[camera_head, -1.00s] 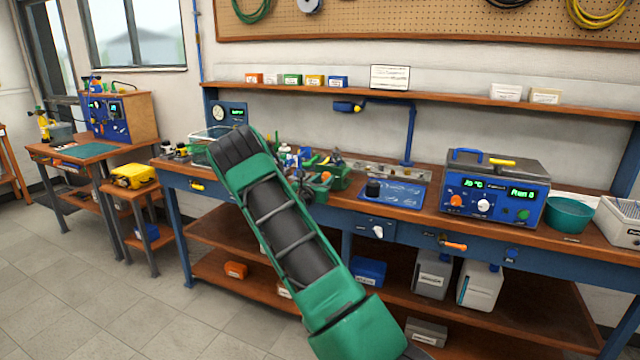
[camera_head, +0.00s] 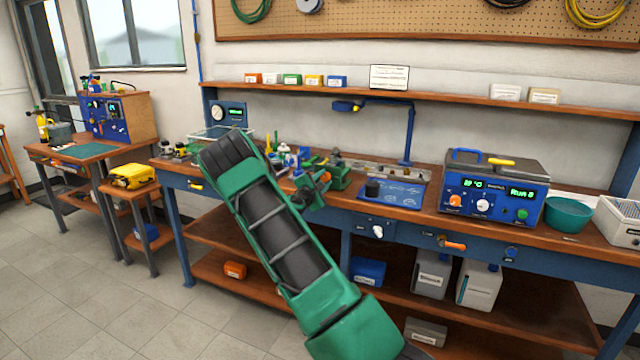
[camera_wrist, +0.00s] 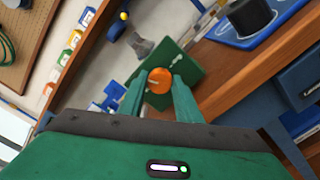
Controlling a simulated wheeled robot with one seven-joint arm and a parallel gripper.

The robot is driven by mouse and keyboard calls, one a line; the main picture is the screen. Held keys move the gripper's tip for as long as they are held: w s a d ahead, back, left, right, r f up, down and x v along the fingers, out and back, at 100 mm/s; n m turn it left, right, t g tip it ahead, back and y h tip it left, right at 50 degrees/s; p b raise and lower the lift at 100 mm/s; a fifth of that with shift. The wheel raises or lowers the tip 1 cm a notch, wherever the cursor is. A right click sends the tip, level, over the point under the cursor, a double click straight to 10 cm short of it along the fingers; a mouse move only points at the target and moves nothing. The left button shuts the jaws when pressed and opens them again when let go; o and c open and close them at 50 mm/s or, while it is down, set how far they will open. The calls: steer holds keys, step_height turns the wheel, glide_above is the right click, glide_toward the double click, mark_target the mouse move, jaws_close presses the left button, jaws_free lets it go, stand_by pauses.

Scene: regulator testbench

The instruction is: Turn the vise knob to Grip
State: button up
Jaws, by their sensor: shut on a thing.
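The vise knob (camera_wrist: 159,81) is a round orange knob with a pale pointer line, seen in the wrist view on the front of the green vise (camera_wrist: 187,70). In the head view the vise (camera_head: 341,176) stands near the bench's front edge, partly hidden behind my wrist. My gripper (camera_wrist: 158,83) has its two green fingers on either side of the knob and is shut on it. In the head view my gripper (camera_head: 316,187) is at the vise's front. The knob's labels are too small to read.
A black cylinder (camera_head: 372,188) on a blue mat (camera_head: 403,197) sits right of the vise. Several small bottles and tools crowd the bench left of it. A blue lamp arm (camera_head: 409,135) rises behind. A blue instrument (camera_head: 490,190) stands farther right.

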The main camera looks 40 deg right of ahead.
steer(key=m, duration=0.5)
steer(key=shift+s+d+f+m, duration=0.1)
steer(key=shift+s+d+m, duration=0.2)
steer(key=shift+m, duration=0.1)
steer(key=m, duration=0.5)
steer(key=shift+f, duration=0.15)
steer(key=m, duration=0.5)
steer(key=shift+m, duration=0.4)
steer(key=m, duration=0.5)
steer(key=shift+a+f+m, duration=0.1)
steer(key=shift+f+m, duration=0.1)
steer(key=shift+m, duration=0.2)
steer(key=shift+w, duration=0.1)
steer(key=o, duration=1.1)
steer(key=shift+c, duration=0.2)
steer(key=shift+w+a+r, duration=0.1)
steer(key=shift+w, duration=0.05)
